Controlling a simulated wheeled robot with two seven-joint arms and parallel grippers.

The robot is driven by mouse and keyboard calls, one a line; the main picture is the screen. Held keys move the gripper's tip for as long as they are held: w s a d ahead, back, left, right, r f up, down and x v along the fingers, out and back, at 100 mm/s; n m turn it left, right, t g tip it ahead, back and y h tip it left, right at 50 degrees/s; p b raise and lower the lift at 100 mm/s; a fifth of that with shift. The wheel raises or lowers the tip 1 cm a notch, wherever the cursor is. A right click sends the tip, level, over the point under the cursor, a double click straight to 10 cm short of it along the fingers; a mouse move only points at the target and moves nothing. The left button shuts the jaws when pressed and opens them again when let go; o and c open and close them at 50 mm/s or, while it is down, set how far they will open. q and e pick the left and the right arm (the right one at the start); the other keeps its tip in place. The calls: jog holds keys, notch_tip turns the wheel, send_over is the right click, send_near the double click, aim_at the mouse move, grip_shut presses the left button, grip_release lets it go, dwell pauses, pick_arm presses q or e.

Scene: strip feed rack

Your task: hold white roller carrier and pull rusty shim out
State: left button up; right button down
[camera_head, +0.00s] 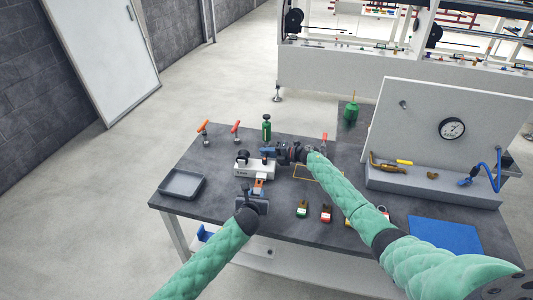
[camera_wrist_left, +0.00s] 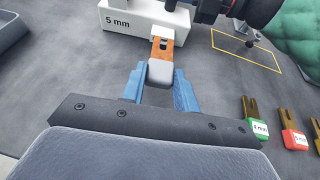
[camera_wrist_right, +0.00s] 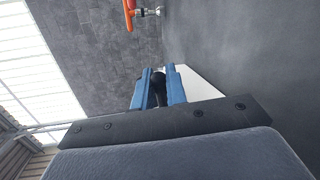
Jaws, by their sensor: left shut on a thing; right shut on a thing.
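The white roller carrier (camera_head: 243,170) stands on the grey bench; its "5 mm" label shows in the left wrist view (camera_wrist_left: 135,22). The rusty shim (camera_wrist_left: 162,47) has a pale grey end (camera_wrist_left: 160,72) and reaches to the carrier's near side; how far it sits inside is hidden. My left gripper (camera_head: 259,191) is shut on that pale end, its blue fingers on either side in the left wrist view (camera_wrist_left: 160,85). My right gripper (camera_head: 272,151) comes over the carrier's right side and is shut on a black post (camera_wrist_right: 158,88), with a white surface (camera_wrist_right: 203,88) beside it.
A grey tray (camera_head: 181,184) lies to the left. Orange-handled clamps (camera_head: 203,129) and a green bottle (camera_head: 267,126) stand behind. A blue mat (camera_head: 445,235) and a gauge panel (camera_head: 430,115) are farther right.

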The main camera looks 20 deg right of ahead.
pick_arm(q)
jog(key=shift+s+a+r, duration=0.15)
jog(key=shift+s+r, duration=0.15)
jog(key=shift+r, duration=0.45)
jog(key=shift+s+a+r, duration=0.15)
jog(key=shift+s+r, duration=0.15)
jog(key=shift+r, duration=0.45)
jog(key=shift+s+a+r, duration=0.15)
jog(key=shift+s+r, duration=0.15)
jog(key=shift+r, duration=0.45)
pick_arm(e)
jog(key=shift+s+a+f, duration=0.1)
jog(key=shift+s+f, duration=0.15)
jog(key=shift+f, duration=0.35)
jog(key=c, duration=1.6)
grip_release()
jog(key=shift+c, duration=0.2)
pick_arm(q)
jog(key=shift+w, duration=0.1)
pick_arm(e)
jog(key=shift+w+r, duration=0.1)
jog(key=shift+w, duration=0.1)
jog(key=shift+r, duration=0.25)
jog(key=o, duration=0.5)
jog(key=shift+w, duration=0.1)
jog(key=shift+r, duration=0.1)
jog(key=shift+c, duration=0.2)
jog(key=c, duration=0.3)
jog(key=shift+d, duration=0.2)
